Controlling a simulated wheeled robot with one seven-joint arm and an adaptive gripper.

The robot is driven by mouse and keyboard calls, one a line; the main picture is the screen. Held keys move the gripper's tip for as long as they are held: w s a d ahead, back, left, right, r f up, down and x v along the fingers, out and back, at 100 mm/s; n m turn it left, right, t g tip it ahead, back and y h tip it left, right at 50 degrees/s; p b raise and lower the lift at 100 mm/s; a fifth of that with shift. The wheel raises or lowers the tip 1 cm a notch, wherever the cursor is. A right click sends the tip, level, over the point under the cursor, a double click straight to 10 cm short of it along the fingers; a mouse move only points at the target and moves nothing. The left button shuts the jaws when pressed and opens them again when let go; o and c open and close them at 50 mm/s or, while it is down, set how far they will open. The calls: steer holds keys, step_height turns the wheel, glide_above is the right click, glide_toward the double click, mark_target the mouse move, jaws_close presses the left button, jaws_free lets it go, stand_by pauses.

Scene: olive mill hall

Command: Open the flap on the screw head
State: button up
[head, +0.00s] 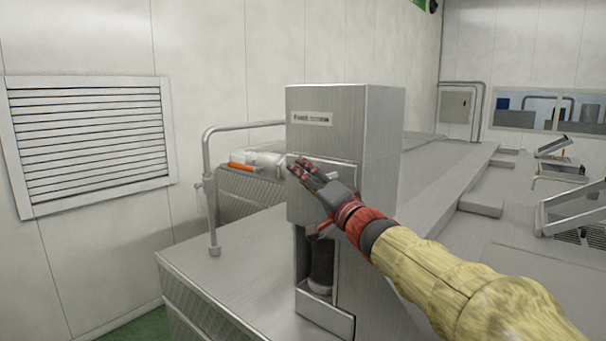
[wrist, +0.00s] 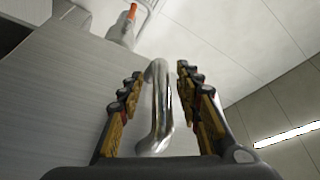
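The screw head is a tall brushed-steel housing (head: 325,100) with a label plate in the head view. Its flap (head: 300,208) is the front panel below the label and looks closed, partly hidden behind my gripper. My gripper (head: 304,172) is at the flap's upper part. In the wrist view, a shiny bar handle (wrist: 157,110) stands between the two fingers of my gripper (wrist: 158,85). Gaps show on both sides of the handle, so the fingers are open around it. The handle is hidden in the head view.
Below the flap is a recess with a black cylinder (head: 321,262). A bent pipe rail (head: 210,190) stands left of the housing. An orange-handled tool (head: 242,166) lies behind it. Steel decking (head: 235,262) surrounds the housing; a louvred vent (head: 90,140) is on the left wall.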

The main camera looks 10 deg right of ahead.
steer(key=shift+w+r, duration=0.1)
steer(key=shift+r, duration=0.05)
steer(key=shift+c, duration=0.6)
steer(key=c, duration=0.7)
jaws_close()
